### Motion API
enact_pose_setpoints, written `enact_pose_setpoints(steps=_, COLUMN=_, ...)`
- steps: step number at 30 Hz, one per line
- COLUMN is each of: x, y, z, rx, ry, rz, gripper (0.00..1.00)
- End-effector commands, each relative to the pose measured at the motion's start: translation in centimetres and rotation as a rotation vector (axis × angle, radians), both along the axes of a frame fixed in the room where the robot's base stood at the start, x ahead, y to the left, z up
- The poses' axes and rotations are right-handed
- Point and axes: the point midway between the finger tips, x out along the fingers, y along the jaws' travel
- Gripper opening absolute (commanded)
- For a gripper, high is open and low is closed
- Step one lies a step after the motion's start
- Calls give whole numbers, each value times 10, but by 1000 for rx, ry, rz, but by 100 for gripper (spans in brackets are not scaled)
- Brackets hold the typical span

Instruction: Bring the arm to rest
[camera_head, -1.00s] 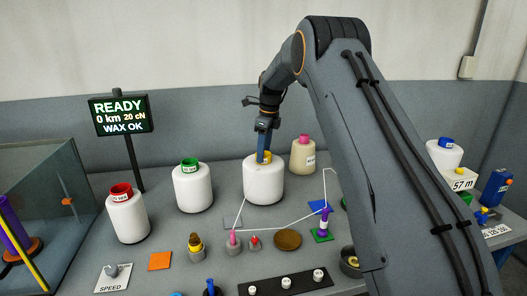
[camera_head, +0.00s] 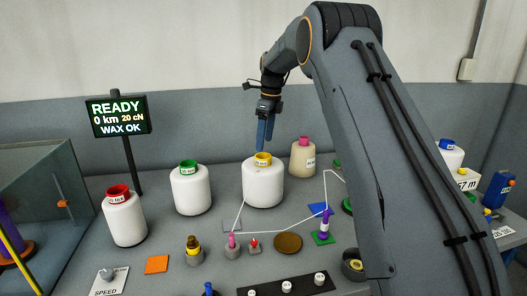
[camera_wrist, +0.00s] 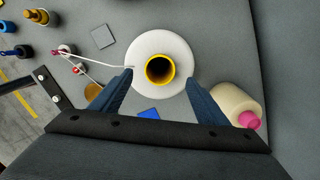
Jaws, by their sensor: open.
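My gripper (camera_head: 265,134) hangs from my raised arm, its blue fingers apart and empty. It is above a white bobbin with a yellow top (camera_head: 263,182), with a gap between the fingertips and the bobbin. In the wrist view my gripper (camera_wrist: 160,88) shows a finger on each side, and the white bobbin (camera_wrist: 145,45) with its yellow ring lies below, between and beyond the fingertips. A white thread (camera_head: 239,215) runs from near this bobbin down to the small pegs.
A cream bobbin with a pink top (camera_head: 302,159) stands close on the right. White bobbins with a green top (camera_head: 191,190) and a red top (camera_head: 124,218) stand to the left. A sign (camera_head: 118,115) reads READY. A glass-sided case (camera_head: 45,200) stands at far left.

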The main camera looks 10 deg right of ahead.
Motion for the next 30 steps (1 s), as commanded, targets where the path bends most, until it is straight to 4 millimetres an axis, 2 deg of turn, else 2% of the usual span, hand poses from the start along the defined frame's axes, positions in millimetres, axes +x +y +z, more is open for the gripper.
enact_pose_setpoints(steps=6, x=-1, y=-2, z=17, rx=-1, ry=-1, rz=0, gripper=69)
enact_pose_setpoints(steps=17, x=-6, y=-2, z=16, rx=-5, ry=-4, rz=34, gripper=69)
enact_pose_setpoints(steps=20, x=-21, y=-1, z=11, rx=-19, ry=-13, rz=139, gripper=69)
enact_pose_setpoints(steps=23, x=-46, y=0, z=2, rx=-40, ry=-29, rz=308, gripper=69)
enact_pose_setpoints(steps=26, x=-78, y=2, z=-11, rx=-65, ry=-46, rz=509, gripper=69)
enact_pose_setpoints(steps=30, x=-132, y=3, z=-30, rx=-103, ry=-68, rz=813, gripper=69)
